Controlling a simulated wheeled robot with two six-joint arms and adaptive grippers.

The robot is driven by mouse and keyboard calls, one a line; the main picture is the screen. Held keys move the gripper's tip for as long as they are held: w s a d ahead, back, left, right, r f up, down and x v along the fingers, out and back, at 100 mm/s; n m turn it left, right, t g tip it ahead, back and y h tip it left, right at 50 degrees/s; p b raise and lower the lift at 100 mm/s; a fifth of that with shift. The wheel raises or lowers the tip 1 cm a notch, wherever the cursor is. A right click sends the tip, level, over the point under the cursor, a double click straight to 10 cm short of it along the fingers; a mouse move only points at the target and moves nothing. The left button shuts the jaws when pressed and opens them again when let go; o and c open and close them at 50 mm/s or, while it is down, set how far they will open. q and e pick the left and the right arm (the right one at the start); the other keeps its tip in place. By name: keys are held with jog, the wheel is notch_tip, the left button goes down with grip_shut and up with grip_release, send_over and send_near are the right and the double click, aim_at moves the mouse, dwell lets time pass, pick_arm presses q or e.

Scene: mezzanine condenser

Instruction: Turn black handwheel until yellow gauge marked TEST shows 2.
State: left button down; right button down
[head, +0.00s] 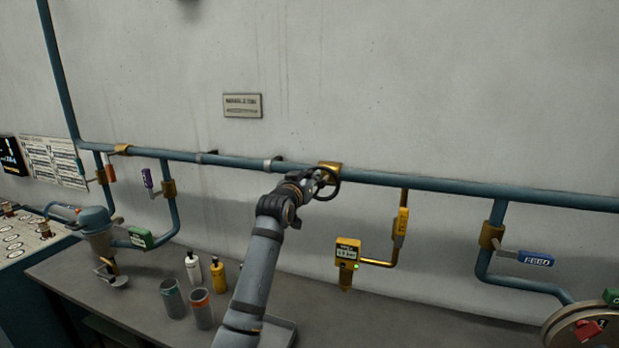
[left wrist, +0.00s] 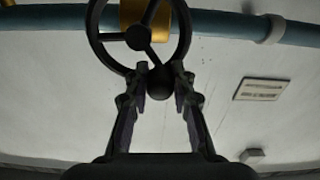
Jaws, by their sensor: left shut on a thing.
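The black handwheel (head: 333,186) sits on the blue pipe at a brass fitting, in the middle of the head view. In the left wrist view the handwheel (left wrist: 138,38) shows its rim, spokes and hub, with a round black knob (left wrist: 160,84) at the rim's lower edge. My left gripper (left wrist: 160,80) is shut on this knob, one finger on each side. In the head view my left gripper (head: 306,183) hides part of the wheel. The yellow gauge (head: 347,251) hangs below and right of the wheel. Its small display seems to read about 1.7 bar; its label is too small to read surely.
A yellow-handled valve (head: 401,226) and a blue-handled valve (head: 526,257) stand to the right. Bottles (head: 218,275) and cups (head: 201,309) stand on the grey bench at left. A larger wheel (head: 570,328) with a red tag is at lower right.

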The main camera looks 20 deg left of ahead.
aim_at(323, 172)
pick_arm(q)
jog(key=shift+d, duration=0.1)
jog(key=shift+d+r+m+p, duration=0.15)
jog(key=shift+d+m, duration=0.3)
jog(key=shift+m, duration=0.95)
jog(key=shift+d+r+m+p, duration=0.1)
jog(key=shift+d+m, duration=0.4)
jog(key=shift+m, duration=0.9)
jog(key=shift+d+r+m+p, duration=0.15)
jog(key=shift+d+m, duration=0.3)
jog(key=shift+m, duration=0.95)
